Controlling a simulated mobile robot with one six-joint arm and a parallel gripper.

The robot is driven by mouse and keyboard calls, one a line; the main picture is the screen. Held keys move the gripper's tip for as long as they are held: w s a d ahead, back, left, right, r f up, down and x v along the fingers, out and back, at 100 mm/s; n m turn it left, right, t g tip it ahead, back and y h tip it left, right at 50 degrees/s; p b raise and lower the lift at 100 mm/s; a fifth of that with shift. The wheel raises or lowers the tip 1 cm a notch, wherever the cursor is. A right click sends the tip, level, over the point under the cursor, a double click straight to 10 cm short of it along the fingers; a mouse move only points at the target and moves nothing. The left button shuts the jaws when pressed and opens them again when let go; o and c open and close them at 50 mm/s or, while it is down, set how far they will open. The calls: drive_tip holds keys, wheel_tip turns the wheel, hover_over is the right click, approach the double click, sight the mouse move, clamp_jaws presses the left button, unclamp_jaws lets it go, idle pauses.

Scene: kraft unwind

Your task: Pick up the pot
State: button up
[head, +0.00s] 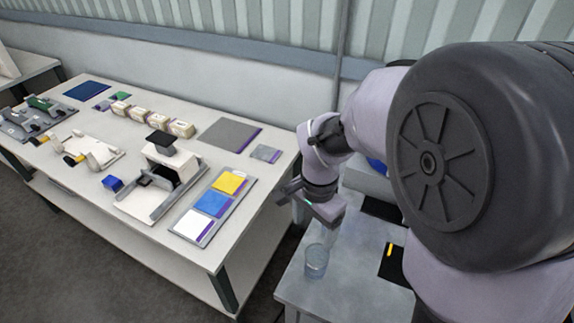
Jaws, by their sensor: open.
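A clear, bluish, round vessel (316,262), the only thing in view that looks like a pot, stands upright near the left edge of the grey side table (340,293). My gripper (313,208) is above it and slightly behind in the head view, open, with no object visible between its fingers. A pale, see-through shape shows between the gripper and the vessel; I cannot tell what it is. My arm hides part of the side table.
A long white table (240,222) stands to the left, with a gap before the side table. It carries coloured swatches (212,203), a black-topped device (162,165) and several small boxes (150,118). Black mats (391,264) lie right of the vessel. A wall closes the back.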

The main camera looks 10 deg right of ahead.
sight(315, 268)
drive_tip(key=f+b, duration=0.1)
drive_tip(key=f, duration=0.2)
drive_tip(key=s+f+b, duration=0.1)
drive_tip(key=f, duration=0.3)
drive_tip(key=f+b, duration=0.2)
drive_tip(key=f, duration=0.2)
drive_tip(key=shift+s+d+f, duration=0.15)
drive_tip(key=shift+s+f, duration=0.05)
drive_tip(key=f, duration=0.2)
drive_tip(key=f+b, duration=0.1)
drive_tip(key=d+f+b, duration=0.1)
drive_tip(key=f, duration=0.1)
drive_tip(key=shift+f, duration=0.35)
drive_tip(key=shift+s+r, duration=0.1)
